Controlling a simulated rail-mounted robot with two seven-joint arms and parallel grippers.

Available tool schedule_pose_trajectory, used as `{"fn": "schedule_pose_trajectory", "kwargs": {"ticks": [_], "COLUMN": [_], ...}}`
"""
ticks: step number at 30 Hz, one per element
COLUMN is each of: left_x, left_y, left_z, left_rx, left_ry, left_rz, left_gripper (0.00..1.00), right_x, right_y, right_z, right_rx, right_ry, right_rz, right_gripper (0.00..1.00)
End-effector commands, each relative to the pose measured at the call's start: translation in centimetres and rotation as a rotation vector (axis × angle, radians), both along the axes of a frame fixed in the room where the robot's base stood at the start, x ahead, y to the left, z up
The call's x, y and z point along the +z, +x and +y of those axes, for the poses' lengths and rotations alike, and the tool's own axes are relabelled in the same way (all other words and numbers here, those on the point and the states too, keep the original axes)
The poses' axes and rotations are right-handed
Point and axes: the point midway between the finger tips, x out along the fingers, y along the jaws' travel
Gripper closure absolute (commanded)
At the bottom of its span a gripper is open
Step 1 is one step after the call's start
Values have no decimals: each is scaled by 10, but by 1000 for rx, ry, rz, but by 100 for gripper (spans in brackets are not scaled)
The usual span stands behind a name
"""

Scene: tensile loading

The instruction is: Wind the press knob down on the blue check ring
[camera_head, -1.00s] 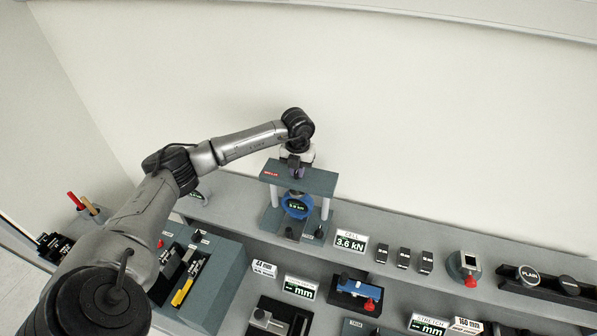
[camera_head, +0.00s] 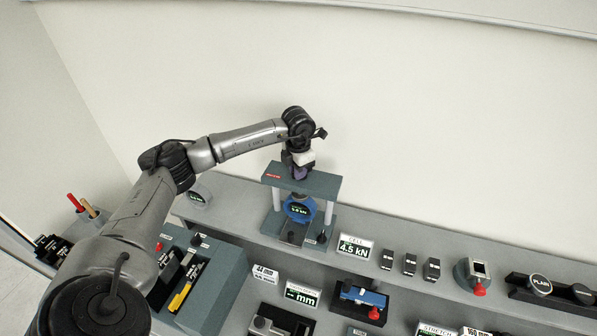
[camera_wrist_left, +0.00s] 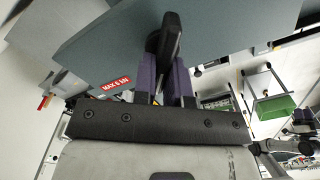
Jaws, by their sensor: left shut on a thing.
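The press stands on the back shelf, with a grey top plate (camera_head: 318,183) on two pale posts. The blue check ring (camera_head: 299,209) sits upright under the plate, with a small green-lit readout in its middle. My left gripper (camera_head: 297,172) points down on top of the plate. In the left wrist view its purple fingers are shut on the black press knob (camera_wrist_left: 165,45), beside a red "MAX 6 kN" label (camera_wrist_left: 116,84). The load display (camera_head: 355,247) next to the press reads 4.5 kN. The right gripper is not in view.
Several small black blocks (camera_head: 409,264) stand right of the display. A grey device with a red knob (camera_head: 480,290) is farther right. A blue fixture (camera_head: 362,295) and a blue-grey tool box (camera_head: 222,285) lie in front. The wall behind is bare.

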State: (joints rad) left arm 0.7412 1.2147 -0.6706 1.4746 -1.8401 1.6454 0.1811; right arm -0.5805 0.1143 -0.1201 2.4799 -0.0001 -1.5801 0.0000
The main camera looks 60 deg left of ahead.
Motion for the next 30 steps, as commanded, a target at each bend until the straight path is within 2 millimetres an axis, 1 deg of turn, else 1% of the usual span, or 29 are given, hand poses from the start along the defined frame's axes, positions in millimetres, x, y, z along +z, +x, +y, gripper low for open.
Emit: {"fn": "schedule_pose_trajectory", "kwargs": {"ticks": [6,18,19,21,26,27,30], "left_x": [1,1,1,1,1,1,0], "left_y": [0,0,0,0,0,0,0], "left_z": [0,0,0,0,0,1,1], "left_rx": [-32,-35,-35,-34,-34,-34,-33], "left_ry": [-1,-1,-1,-1,0,0,0], "left_rz": [0,-1,-1,-1,-1,-1,0], "left_gripper": [100,100,85,79,63,62,62], "right_x": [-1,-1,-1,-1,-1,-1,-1], "right_y": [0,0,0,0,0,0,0], "right_z": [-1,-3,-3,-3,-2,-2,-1], "right_rx": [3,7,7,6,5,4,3], "right_ry": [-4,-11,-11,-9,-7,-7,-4], "right_rz": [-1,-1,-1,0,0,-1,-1], "right_gripper": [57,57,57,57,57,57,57]}}
